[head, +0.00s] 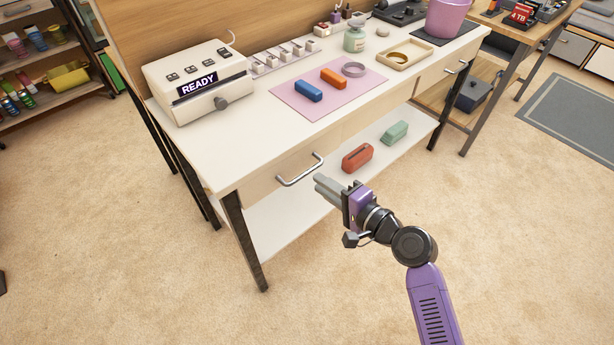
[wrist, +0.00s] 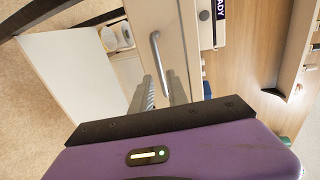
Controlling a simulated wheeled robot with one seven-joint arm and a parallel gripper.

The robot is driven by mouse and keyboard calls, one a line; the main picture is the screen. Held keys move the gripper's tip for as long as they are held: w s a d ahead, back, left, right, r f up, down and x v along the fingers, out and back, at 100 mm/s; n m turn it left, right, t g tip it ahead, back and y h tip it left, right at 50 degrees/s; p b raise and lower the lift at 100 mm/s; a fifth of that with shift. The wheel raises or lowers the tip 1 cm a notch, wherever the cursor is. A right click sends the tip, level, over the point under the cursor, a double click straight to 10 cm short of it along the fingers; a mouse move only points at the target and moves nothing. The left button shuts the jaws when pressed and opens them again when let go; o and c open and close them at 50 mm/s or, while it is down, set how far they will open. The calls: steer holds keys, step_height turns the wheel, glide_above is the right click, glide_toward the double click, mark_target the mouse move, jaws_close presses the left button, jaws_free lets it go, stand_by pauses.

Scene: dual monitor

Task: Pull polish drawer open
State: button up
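A drawer with a silver bar handle (head: 300,171) is at the left front of the white workbench (head: 235,160). Its front looks flush with the bench. The handle also shows in the wrist view (wrist: 156,55), just beyond my fingertips. My gripper (head: 321,184) is in front of the drawer, slightly right of the handle in the head view. A second drawer handle (head: 456,67) is at the bench's right end. No label shows which drawer is for polish.
A white device reading READY (head: 198,80) stands on the bench top. A pink mat (head: 290,97) holds a blue block (head: 308,91) and an orange block (head: 333,78). Red (head: 357,158) and green (head: 394,133) items lie on the lower shelf. Carpet in front is clear.

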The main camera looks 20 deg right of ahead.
mark_target(306, 172)
steer(key=b+x, duration=0.1)
steer(key=x, duration=0.6)
steer(key=shift+c, duration=0.2)
jaws_close()
steer(key=shift+s, duration=0.1)
stand_by(1.1)
